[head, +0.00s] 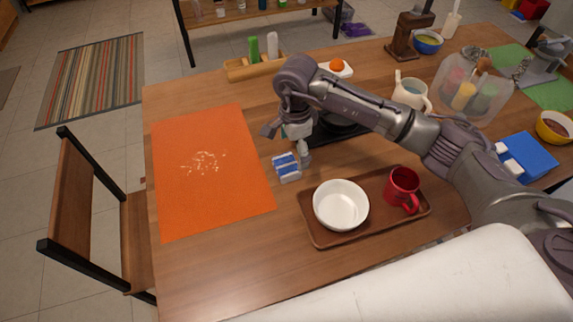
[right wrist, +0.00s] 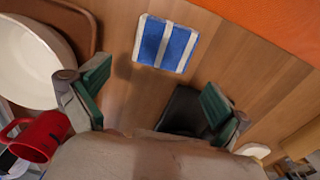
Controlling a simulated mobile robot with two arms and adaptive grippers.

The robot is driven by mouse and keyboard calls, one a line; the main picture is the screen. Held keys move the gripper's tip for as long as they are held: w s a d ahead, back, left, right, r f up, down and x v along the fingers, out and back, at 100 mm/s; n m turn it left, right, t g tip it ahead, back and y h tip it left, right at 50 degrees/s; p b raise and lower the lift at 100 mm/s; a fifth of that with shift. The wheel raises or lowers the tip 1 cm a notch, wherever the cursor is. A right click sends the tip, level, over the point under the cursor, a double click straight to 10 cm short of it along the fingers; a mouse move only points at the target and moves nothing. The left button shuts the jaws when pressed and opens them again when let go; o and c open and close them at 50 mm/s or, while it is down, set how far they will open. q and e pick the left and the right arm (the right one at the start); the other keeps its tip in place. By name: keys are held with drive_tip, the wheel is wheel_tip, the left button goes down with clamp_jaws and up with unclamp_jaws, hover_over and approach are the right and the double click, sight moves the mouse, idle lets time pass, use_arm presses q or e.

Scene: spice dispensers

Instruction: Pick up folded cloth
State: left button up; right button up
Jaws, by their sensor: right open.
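The folded cloth (head: 287,168) is blue with white stripes. It lies on the wooden table between the orange mat and the brown tray. It also shows whole in the right wrist view (right wrist: 167,44), at the top middle. My right gripper (head: 301,148) is over the table just beside the cloth in the head view. In the right wrist view its two green-padded fingers (right wrist: 153,97) are spread apart with nothing between them. The cloth lies beyond the fingertips, not between them. My left gripper is not in view.
The brown tray (head: 318,236) holds a white bowl (head: 341,205) and a red mug (head: 402,188). The orange mat (head: 205,205) has pale crumbs on it. A black item (head: 345,131) lies behind my right gripper. The table's front left is clear.

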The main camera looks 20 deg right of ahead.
sight(290, 162)
drive_tip(key=shift+a+f, duration=0.15)
drive_tip(key=shift+f, duration=0.2)
drive_tip(key=f, duration=0.2)
drive_tip(key=f+p, duration=0.1)
drive_tip(key=shift+a+f, duration=0.3)
drive_tip(key=shift+f, duration=0.4)
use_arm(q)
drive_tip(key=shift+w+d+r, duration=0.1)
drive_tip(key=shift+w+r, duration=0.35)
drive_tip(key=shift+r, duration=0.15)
use_arm(e)
drive_tip(key=c, duration=0.9)
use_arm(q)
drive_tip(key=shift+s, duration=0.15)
